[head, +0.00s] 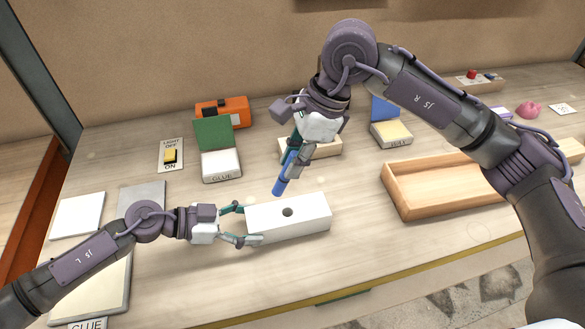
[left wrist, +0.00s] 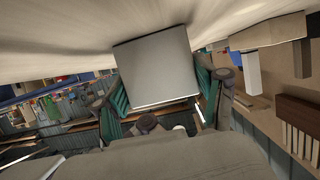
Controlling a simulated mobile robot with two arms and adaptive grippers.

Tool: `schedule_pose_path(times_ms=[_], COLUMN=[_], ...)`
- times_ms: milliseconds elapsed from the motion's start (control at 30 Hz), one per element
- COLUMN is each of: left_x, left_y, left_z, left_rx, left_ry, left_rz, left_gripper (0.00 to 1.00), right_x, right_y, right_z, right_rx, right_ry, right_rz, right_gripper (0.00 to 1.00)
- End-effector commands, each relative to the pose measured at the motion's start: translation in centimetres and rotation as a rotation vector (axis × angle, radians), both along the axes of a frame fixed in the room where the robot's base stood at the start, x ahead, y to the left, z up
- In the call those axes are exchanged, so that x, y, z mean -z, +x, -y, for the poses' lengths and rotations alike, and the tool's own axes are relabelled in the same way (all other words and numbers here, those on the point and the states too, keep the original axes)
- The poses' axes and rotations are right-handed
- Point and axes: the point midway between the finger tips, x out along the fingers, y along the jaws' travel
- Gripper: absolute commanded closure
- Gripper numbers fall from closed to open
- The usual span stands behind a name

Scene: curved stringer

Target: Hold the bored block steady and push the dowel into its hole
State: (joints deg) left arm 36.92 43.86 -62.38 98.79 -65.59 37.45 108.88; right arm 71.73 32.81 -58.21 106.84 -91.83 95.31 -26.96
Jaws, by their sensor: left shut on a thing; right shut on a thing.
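The bored block (head: 300,222) is a white rectangular block with a dark round hole in its top, lying on the table. My left gripper (head: 246,224) is shut on its left end, with one finger on each side. In the left wrist view the block's grey end (left wrist: 158,70) sits between the fingers. The dowel (head: 283,180) is blue and tilted. My right gripper (head: 292,160) is shut on its upper part. The dowel's lower end is above and slightly left of the hole, apart from the block.
An open wooden tray (head: 392,198) stands to the right. Behind are a GLUE box with a green lid (head: 221,165), an orange thing (head: 236,108), a light switch (head: 170,156) and a box with a blue lid (head: 391,134).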

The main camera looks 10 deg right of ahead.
Motion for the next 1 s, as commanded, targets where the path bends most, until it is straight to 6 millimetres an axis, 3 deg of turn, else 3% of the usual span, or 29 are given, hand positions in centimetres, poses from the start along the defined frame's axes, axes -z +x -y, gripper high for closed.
schedule_pose_path(times_ms=[100, 300, 700, 1000], left_x=[0.0, 0.1, 0.0, 0.0], left_y=[0.1, 0.0, 0.0, 0.0], left_z=[0.0, -0.1, 0.0, 0.0], left_rx=[-0.002, -0.001, -0.001, -0.001], left_ry=[0.001, 0.001, 0.001, 0.001], left_rz=[0.001, -0.001, 0.000, -0.001], left_gripper=[0.80, 0.80, 0.80, 0.80], right_x=[-0.4, -0.7, 3.4, 5.2], right_y=[0.3, 0.5, 0.5, 0.5], right_z=[-1.2, -1.2, -1.2, -1.2], right_rx=[-0.142, -0.255, -0.260, -0.259], right_ry=[-0.188, -0.350, -0.359, -0.359], right_rz=[0.013, 0.034, 0.033, 0.036], right_gripper=[1.00, 1.00, 1.00, 1.00])
